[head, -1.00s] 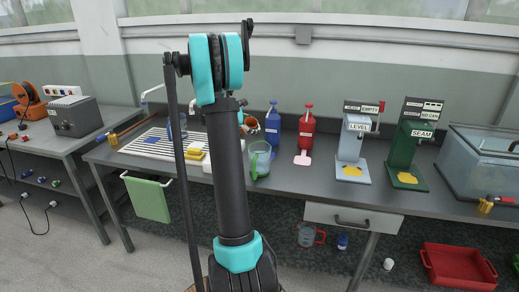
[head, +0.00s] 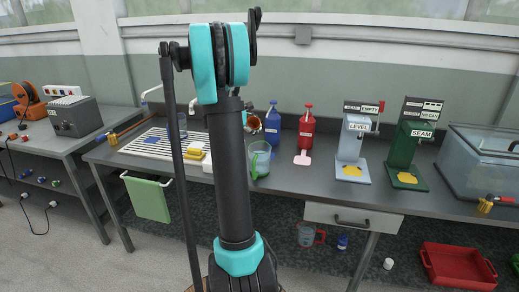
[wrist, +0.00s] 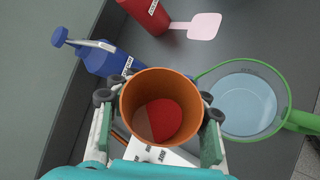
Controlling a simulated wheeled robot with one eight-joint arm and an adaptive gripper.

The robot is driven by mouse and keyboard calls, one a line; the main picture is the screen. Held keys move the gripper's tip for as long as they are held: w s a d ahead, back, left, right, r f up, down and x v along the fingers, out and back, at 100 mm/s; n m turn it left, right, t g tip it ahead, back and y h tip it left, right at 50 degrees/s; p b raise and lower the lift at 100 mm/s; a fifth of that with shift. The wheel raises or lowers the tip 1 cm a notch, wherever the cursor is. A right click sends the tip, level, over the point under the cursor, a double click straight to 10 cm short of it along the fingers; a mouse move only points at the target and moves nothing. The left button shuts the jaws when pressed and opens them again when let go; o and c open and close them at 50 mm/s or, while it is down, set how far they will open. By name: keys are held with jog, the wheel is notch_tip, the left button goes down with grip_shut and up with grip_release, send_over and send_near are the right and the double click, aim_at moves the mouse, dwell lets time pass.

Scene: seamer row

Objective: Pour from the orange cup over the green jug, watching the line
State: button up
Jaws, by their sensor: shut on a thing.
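The orange cup (wrist: 186,87) is between the fingers of my gripper (wrist: 157,98), which is shut on it. The wrist view looks into its mouth, and a red surface shows inside. In the head view the cup (head: 254,123) is partly hidden behind my arm, above the bench. The green jug (wrist: 285,105) is just right of the cup in the wrist view, with its handle pointing right. It holds something pale blue-grey in that view. The jug (head: 260,160) stands upright on the bench in the head view. No stream shows, and I cannot make out a line on the jug.
A blue bottle (head: 272,125) and a red bottle (head: 306,130) stand behind the jug. A pink pad (head: 303,158) lies before the red bottle. The LEVEL stand (head: 353,150) and SEAM stand (head: 405,150) are to the right. A yellow sponge (head: 195,153) lies left of my arm.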

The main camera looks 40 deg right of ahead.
dwell(0.3)
jog(key=shift+f+m+t, duration=0.4)
jog(key=shift+m+t, duration=0.2)
jog(key=shift+t, duration=0.2)
dwell(0.3)
jog(key=shift+r+m+t+h, duration=0.4)
jog(key=shift+r+m+t, duration=0.15)
jog(key=shift+m+t, duration=0.4)
dwell(1.3)
jog(key=shift+s+r+m+t+h, duration=0.3)
jog(key=shift+s+m+t, duration=0.15)
jog(key=shift+s+t, duration=0.25)
dwell(0.7)
jog(key=shift+s+f+m+t, duration=0.1)
jog(key=shift+f+m+t, duration=0.15)
jog(key=shift+f+m, duration=0.05)
dwell(0.5)
